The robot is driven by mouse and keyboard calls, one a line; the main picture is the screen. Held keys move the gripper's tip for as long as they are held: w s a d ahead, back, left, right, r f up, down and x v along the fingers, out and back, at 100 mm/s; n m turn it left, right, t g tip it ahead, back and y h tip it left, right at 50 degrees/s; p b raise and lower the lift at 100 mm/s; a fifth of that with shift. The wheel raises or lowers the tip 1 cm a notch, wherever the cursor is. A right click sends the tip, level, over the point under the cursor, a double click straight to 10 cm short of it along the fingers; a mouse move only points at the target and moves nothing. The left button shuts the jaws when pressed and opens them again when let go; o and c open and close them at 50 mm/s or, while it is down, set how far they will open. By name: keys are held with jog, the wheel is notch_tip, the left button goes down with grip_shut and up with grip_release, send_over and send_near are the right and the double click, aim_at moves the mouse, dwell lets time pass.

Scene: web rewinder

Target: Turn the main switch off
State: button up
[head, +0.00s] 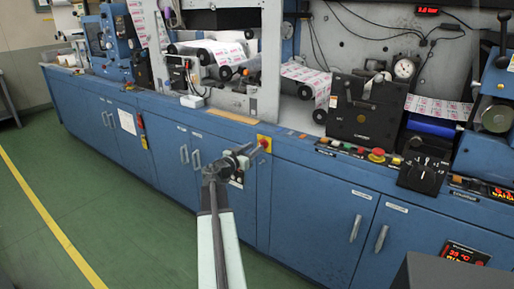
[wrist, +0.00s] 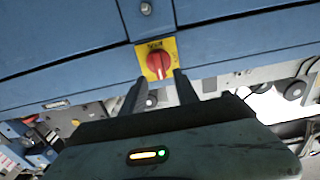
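The main switch (wrist: 158,62) is a red rotary knob on a yellow plate, set in the blue cabinet front. In the wrist view it lies just beyond my fingertips, in line with the gap between them. In the head view the switch (head: 265,143) shows small, at the top of the cabinet, right of my gripper (head: 246,157). In the wrist view my gripper (wrist: 160,77) has two dark fingers spread apart with nothing between them. The fingers appear short of the knob; contact cannot be told. The plate's lettering is too small to read.
The blue cabinet (head: 320,215) runs across the head view. Printed web and rollers are behind. Green floor (head: 130,220) is clear at left.

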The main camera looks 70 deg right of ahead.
aim_at(259, 144)
jog(key=x, duration=0.3)
jog(key=shift+d, duration=0.15)
grip_shut()
jog(key=shift+w+n, duration=0.1)
jog(key=shift+n, duration=0.2)
jog(key=shift+w+f+n+b, duration=0.2)
jog(key=shift+f+n, duration=0.05)
jog(key=shift+n, duration=2.6)
jog(key=shift+w+f+n+b, duration=0.2)
jog(key=shift+n+b, duration=0.05)
jog(key=shift+n, duration=2.65)
jog(key=shift+w+f+n+b, duration=0.2)
jog(key=shift+f+n, duration=0.05)
jog(key=shift+n, duration=2.6)
